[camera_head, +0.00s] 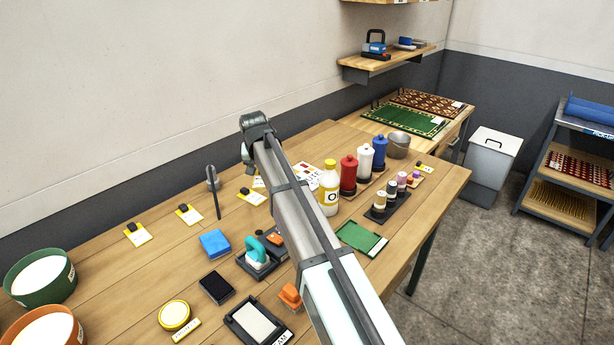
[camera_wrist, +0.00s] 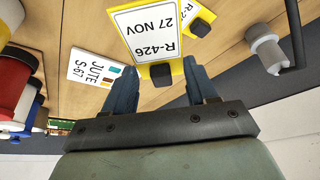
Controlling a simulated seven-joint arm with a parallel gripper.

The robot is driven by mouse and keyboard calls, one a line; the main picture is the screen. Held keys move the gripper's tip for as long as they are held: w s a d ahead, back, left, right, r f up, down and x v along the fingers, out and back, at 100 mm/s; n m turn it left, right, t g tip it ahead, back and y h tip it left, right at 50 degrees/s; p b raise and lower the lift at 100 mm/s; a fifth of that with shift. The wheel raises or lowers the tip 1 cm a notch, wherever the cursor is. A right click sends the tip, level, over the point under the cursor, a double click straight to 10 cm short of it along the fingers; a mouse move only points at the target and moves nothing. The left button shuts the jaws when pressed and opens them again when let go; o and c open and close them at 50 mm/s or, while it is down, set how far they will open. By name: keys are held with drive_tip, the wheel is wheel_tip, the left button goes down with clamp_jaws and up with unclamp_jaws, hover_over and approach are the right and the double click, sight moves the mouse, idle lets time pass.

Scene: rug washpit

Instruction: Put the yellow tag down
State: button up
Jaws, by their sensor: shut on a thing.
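In the wrist view a yellow tag (camera_wrist: 150,38) with a white label reading "R-426 27 NOV" and a black knob sits between my two fingers. My gripper (camera_wrist: 160,72) is shut on it, with a fingertip at each side. In the head view my gripper (camera_head: 247,157) hangs over the back of the wooden table; its fingers and the held tag are mostly hidden by my arm. Similar yellow tags lie on the table at left (camera_head: 138,234), middle (camera_head: 188,215) and near my arm (camera_head: 252,196). One tag (camera_wrist: 202,20) lies beside the held one in the wrist view.
A white "JUTE S-67" card (camera_wrist: 95,68) lies left of the held tag. A grey cylinder (camera_wrist: 264,44) and dark post (camera_head: 215,192) stand close by. Bottles (camera_head: 348,174) stand right of my arm; a blue sponge (camera_head: 214,243) lies in front. Bare wood shows between the tags.

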drive_tip(key=w+d+m+h, duration=0.1)
drive_tip(key=w+d+m, duration=0.2)
drive_tip(key=w+d, duration=0.9)
drive_tip(key=r+m+g+h, duration=0.1)
drive_tip(key=m+h, duration=0.1)
drive_tip(key=m, duration=0.4)
hover_over(312, 172)
drive_tip(key=a, duration=0.1)
drive_tip(key=shift+s+f, duration=0.15)
drive_tip(key=shift+f, duration=1.45)
drive_tip(key=shift+s+f, duration=0.15)
drive_tip(key=shift+f, duration=1.45)
drive_tip(key=shift+s+f, duration=0.15)
drive_tip(key=shift+f, duration=1.45)
drive_tip(key=shift+f, duration=0.15)
drive_tip(key=o, duration=1)
drive_tip(key=v, duration=1.2)
drive_tip(key=shift+o, duration=0.5)
drive_tip(key=shift+w+a, duration=0.1)
drive_tip(key=shift+w, duration=0.05)
